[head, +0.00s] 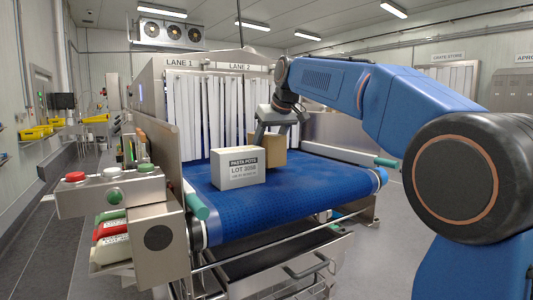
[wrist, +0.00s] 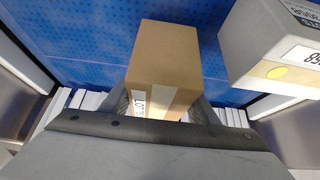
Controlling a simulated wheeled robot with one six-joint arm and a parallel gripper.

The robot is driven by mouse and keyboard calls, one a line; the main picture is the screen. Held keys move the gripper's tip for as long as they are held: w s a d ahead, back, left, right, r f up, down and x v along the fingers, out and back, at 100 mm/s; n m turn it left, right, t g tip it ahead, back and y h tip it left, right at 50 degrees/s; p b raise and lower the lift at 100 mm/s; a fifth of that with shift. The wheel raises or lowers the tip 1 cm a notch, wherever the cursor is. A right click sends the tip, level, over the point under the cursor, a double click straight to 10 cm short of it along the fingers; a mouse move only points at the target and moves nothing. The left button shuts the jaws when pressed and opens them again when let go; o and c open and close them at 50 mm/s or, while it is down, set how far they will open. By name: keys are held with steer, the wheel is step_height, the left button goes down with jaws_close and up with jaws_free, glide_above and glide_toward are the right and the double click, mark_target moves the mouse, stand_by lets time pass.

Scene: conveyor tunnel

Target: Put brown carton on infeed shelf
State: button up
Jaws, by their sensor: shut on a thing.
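The brown carton (head: 271,150) is on or just above the blue conveyor belt, partly hidden behind a white carton in the head view. My gripper (head: 276,128) comes down over it from above. In the wrist view the brown carton (wrist: 164,62) stands between the two fingers of my gripper (wrist: 158,108), which are shut on its sides. A label and a pale tape strip show on its near end. I cannot tell whether its underside touches the belt. I cannot make out the infeed shelf for certain.
A white carton (head: 237,167) marked PASTA POTS, LOT 309B stands on the blue belt (head: 290,190), close beside the brown one. White strip curtains (head: 205,105) hang at the tunnel mouth behind. A button panel (head: 110,190) stands left of the belt. The belt's right front is clear.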

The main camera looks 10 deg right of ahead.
steer(key=shift+f, duration=0.95)
steer(key=o, duration=1.5)
steer(key=shift+f, duration=0.1)
